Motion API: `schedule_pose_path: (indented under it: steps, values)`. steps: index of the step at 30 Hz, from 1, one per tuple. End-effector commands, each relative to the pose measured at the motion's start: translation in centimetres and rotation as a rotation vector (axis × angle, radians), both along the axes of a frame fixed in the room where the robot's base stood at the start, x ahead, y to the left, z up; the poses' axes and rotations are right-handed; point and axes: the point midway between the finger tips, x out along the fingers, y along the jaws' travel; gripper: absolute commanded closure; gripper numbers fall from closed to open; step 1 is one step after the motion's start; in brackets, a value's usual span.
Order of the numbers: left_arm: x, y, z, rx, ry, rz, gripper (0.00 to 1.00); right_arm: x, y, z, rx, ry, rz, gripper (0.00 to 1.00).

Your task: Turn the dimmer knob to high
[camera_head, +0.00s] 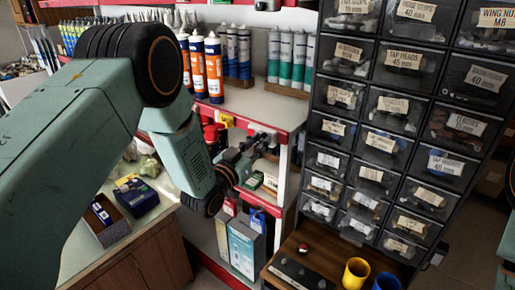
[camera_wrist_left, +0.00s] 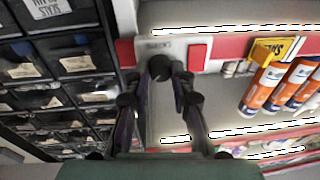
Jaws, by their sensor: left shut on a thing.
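The dimmer's round black knob (camera_wrist_left: 160,70) sits on a pale plate (camera_wrist_left: 184,50) fixed to the red-and-white shelf edge, in the left wrist view. Small lettering on the plate is too blurred to read. In the head view the plate (camera_head: 263,134) shows at the shelf's front corner, and the knob is mostly hidden by my gripper. My left gripper (camera_head: 254,146) reaches it from the left, its fingers closed on the knob, one on either side. It also shows in the left wrist view (camera_wrist_left: 165,76). The knob's setting cannot be read. My right gripper is not in view.
Orange-and-white tubes (camera_head: 206,66) and teal tubes (camera_head: 288,60) stand on the shelf (camera_head: 253,100) above. A tall black drawer cabinet (camera_head: 313,125) stands close on the right. Below are boxes (camera_head: 243,245), and a wooden surface (camera_head: 320,250) with a yellow cup (camera_head: 356,273) and a blue cup (camera_head: 386,282).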

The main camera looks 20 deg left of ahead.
Motion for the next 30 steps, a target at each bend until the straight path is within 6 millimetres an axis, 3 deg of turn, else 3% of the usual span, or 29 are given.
schedule_pose_path:
  steps: [30]
  values:
    - [0.1,0.3,-0.4,0.908,-0.328,0.001,1.00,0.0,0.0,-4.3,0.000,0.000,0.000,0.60]
